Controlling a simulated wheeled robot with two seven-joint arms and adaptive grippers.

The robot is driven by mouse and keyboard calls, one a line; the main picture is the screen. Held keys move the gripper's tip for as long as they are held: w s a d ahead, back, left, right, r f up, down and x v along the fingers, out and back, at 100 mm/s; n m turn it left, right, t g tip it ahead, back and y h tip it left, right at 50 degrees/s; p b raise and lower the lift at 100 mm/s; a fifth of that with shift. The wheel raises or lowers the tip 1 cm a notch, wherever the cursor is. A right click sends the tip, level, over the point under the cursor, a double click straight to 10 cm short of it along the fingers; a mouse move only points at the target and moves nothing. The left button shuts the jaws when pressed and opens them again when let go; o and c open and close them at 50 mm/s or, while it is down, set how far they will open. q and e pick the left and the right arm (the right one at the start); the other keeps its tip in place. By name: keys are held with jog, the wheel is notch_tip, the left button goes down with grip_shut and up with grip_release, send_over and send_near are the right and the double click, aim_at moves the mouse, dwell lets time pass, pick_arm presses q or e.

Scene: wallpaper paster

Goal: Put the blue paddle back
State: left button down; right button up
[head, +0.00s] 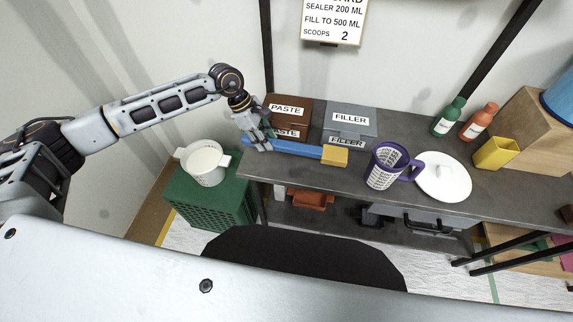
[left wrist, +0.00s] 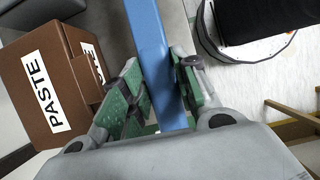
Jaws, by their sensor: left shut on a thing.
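The blue paddle (head: 300,148) has a long blue handle and a yellow block (head: 334,156) at its right end. It lies along the front of the grey bench top (head: 400,122); I cannot tell whether it touches the surface. My left gripper (head: 262,141) is shut on the blue handle near its left end. In the left wrist view the blue handle (left wrist: 154,50) runs between the green finger pads of my left gripper (left wrist: 160,95). My right gripper is not in view.
A brown PASTE box (head: 288,106) and a grey FILLER box (head: 350,118) stand behind the paddle. A purple measuring jug (head: 382,166) and a white lid (head: 444,182) are to the right. A white bucket (head: 205,165) stands on a green crate (head: 205,200) at left.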

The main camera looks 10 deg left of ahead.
pick_arm(q)
notch_tip(320, 180, down, 4)
jog(key=shift+f+p, duration=0.15)
jog(key=shift+p, duration=0.15)
jog(key=shift+f, duration=2.55)
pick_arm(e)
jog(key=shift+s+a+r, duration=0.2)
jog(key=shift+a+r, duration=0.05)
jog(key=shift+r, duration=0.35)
